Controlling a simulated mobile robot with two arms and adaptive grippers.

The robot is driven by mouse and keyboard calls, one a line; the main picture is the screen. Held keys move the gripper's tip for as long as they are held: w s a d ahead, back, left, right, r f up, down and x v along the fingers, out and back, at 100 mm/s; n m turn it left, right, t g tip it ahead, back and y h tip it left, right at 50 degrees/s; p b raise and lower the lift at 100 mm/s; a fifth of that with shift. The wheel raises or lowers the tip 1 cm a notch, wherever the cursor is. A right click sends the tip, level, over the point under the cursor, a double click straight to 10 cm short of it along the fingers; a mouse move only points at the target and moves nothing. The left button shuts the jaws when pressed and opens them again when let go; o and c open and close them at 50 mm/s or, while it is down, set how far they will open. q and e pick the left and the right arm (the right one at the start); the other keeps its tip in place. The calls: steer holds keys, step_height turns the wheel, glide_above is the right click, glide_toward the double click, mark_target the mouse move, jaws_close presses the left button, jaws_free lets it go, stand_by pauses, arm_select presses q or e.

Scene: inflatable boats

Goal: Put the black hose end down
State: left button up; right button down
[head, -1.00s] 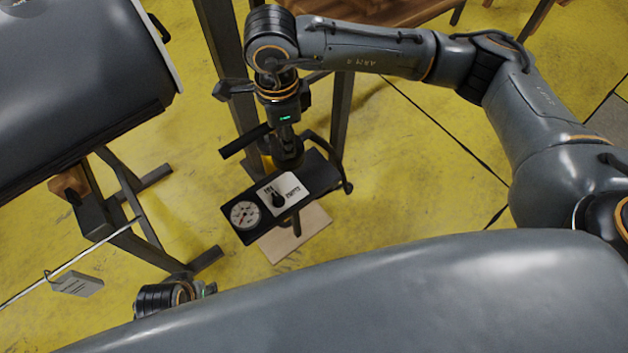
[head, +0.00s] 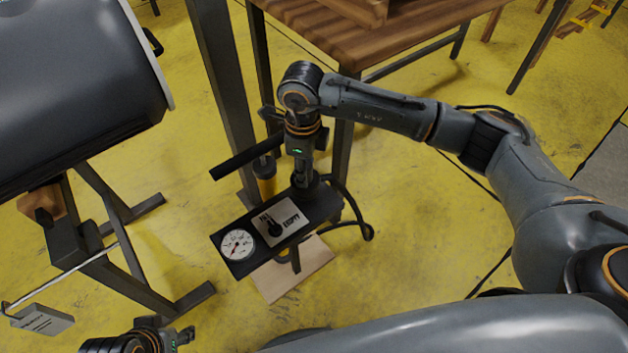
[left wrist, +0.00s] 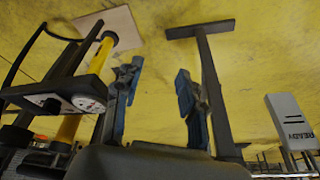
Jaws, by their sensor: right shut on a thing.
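My right gripper (head: 302,181) is shut at the far right end of the pump's black panel (head: 222,238). The black hose (head: 352,203) curves out beside it to the right and loops down. The hose end in its jaws is mostly hidden by the gripper. The panel carries a round white gauge (head: 238,244) and a white FILL/EMPTY plate with a black lever (head: 276,229). The left wrist view also shows the hose (left wrist: 17,63) and the yellow pump cylinder (left wrist: 102,55). My left gripper (left wrist: 158,82) is open and empty; its arm shows at the lower left in the head view.
The pump stands on a pale wooden board (head: 297,277). A black T-handle bar (head: 246,153) lies behind the panel. A wooden table (head: 415,25) is at the back. A grey boat tube (head: 75,75) rests on a stand at left. A READY tag (left wrist: 290,122) hangs nearby. Yellow floor is open right of the pump.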

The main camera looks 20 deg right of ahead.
mark_target(314, 179)
steer(key=d+f, duration=0.1)
steer(key=w+d+f, duration=0.1)
steer(key=f, duration=0.1)
steer(key=shift+w+d+f+b, duration=0.1)
steer(key=shift+w+d+b, duration=0.1)
steer(key=shift+b, duration=0.1)
step_height(314, 179, down, 3)
steer(key=shift+w+d+b, duration=0.1)
steer(key=shift+b, duration=0.35)
arm_select(q)
steer(key=w+d+r+t, duration=0.1)
steer(key=w+t, duration=0.1)
steer(key=w, duration=0.2)
steer(key=w+d+r+t+h, duration=0.1)
steer(key=w+r+t, duration=0.1)
steer(key=w, duration=0.2)
steer(key=shift+w+d+t, duration=0.25)
steer(key=shift+d+t, duration=0.05)
steer(key=shift+d, duration=0.05)
arm_select(e)
steer(key=shift+f, duration=0.2)
arm_select(q)
steer(key=shift+w, duration=0.1)
